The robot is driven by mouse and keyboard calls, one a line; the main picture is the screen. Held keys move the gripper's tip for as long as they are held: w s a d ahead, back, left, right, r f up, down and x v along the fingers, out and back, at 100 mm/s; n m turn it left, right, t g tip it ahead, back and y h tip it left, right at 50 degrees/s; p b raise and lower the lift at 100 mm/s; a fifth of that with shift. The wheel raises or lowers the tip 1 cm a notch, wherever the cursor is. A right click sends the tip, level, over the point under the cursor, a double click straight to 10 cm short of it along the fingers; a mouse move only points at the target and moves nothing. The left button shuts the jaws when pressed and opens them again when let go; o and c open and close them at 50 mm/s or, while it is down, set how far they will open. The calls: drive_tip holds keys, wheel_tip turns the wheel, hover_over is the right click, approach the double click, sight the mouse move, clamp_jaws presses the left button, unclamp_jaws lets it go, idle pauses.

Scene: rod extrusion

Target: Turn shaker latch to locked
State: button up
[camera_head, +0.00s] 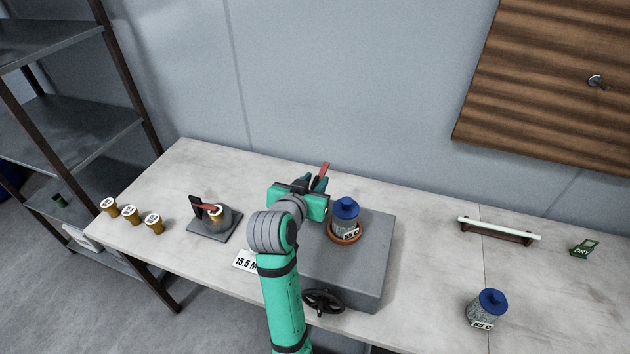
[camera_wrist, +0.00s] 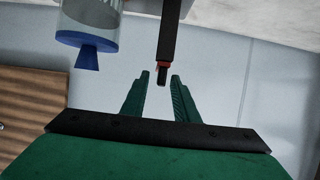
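The shaker is a grey box (camera_head: 365,275) on the table. A jar with a blue lid (camera_head: 346,207) stands upright in a brown ring (camera_head: 346,238) on its top. Behind my gripper, a red-ended latch lever (camera_head: 324,170) sticks up beside the jar. In the wrist view the lever (camera_wrist: 169,30) is a dark bar with a red band near its tip. My gripper (camera_wrist: 161,80) is open, its two green fingers on either side of the lever's tip, with gaps visible. In the head view my gripper (camera_head: 318,184) partly hides the lever and its base.
A black handwheel (camera_head: 323,301) is on the shaker's front. A small device with a red lever (camera_head: 208,207) and several amber bottles (camera_head: 130,214) stand left. Another blue-lidded jar (camera_head: 488,304), a rack with a white bar (camera_head: 498,229) and a green sign (camera_head: 584,248) are right.

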drive_tip(key=shift+w+d+f, duration=0.1)
drive_tip(key=shift+w+d, duration=0.05)
drive_tip(key=shift+w, duration=0.2)
drive_tip(key=shift+c, duration=0.6)
clamp_jaws()
idle(0.6)
